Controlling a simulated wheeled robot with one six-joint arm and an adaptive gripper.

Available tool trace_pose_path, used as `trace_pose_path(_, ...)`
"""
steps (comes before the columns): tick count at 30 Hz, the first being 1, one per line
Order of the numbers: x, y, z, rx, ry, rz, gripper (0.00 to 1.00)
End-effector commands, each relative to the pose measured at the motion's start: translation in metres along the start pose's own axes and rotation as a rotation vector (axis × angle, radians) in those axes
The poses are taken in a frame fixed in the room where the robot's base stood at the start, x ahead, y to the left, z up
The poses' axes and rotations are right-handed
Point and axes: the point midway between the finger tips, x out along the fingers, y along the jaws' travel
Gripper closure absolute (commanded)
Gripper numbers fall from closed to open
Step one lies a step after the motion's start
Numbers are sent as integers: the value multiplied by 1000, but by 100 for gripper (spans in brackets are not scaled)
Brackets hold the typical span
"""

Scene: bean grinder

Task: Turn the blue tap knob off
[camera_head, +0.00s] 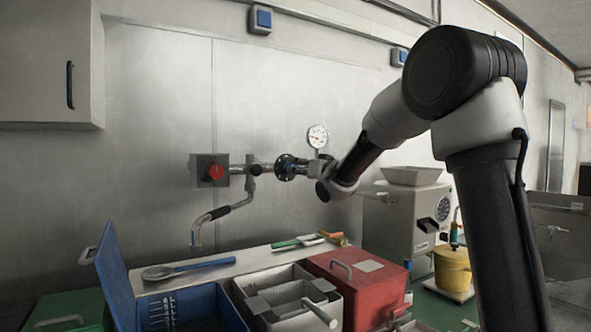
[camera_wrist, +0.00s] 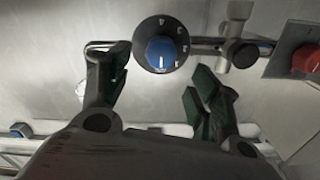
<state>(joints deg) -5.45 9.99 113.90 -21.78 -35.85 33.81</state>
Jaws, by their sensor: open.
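The blue tap knob (camera_wrist: 160,52) sits in the middle of a round black dial with white marks in the wrist view. In the head view the dial (camera_head: 285,167) is on the wall pipe, just left of my gripper, and its knob is hard to make out. My gripper (camera_wrist: 157,72) is open and empty. In the wrist view its two dark green fingers lie below and to either side of the knob, with a gap between them. My gripper (camera_head: 308,170) also shows in the head view.
A red knob (camera_head: 215,172) on a grey box is left along the pipe. A tap spout (camera_head: 222,210) hangs below the pipe, and a gauge (camera_head: 318,136) stands above it. Blue (camera_head: 185,308) and red (camera_head: 355,285) containers and a grinder (camera_head: 410,225) stand below.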

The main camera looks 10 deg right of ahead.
Motion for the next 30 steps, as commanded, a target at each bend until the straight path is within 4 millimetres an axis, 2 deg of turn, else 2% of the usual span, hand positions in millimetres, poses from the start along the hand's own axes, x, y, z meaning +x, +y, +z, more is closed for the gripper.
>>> trace_pose_path(3, -24, 0, -1, 1, 2, 1, 37)
trace_pose_path(7, -39, 0, 0, 1, 1, 1, 37)
trace_pose_path(12, -45, 0, 0, 1, 1, 0, 37)
trace_pose_path(21, -45, 3, 4, -28, -16, 11, 37)
trace_pose_path(23, -46, 12, 16, -58, -65, 45, 37)
trace_pose_path(26, -58, 40, 60, -105, -228, 149, 37)
trace_pose_path(28, -82, 62, 100, -135, -388, 232, 37)
trace_pose_path(29, -99, 70, 116, -147, -466, 270, 37)
trace_pose_path(30, -127, 78, 134, -161, -566, 315, 37)
